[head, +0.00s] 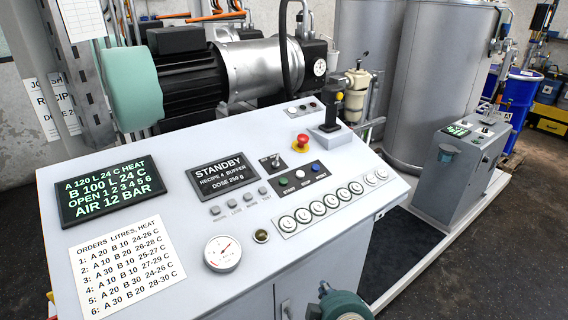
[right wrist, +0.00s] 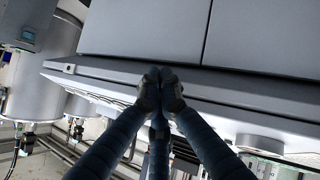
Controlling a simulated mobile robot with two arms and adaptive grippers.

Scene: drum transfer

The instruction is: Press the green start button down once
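The green start button (head: 284,181) sits at the left end of a small black panel on the sloped console (head: 190,150). A white button (head: 300,174) and a blue button (head: 317,168) are beside it. The display (head: 222,172) reads STANDBY. My right gripper (head: 324,288) shows only in part at the bottom of the head view, in front of the console's front edge and apart from the green button. In the right wrist view its dark fingertips (right wrist: 159,88) are together with nothing seen between them, and a grey console panel lies behind. My left gripper is not in view.
A gauge (head: 222,252) sits near the front edge. Large tanks (head: 442,85) stand at the back right.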

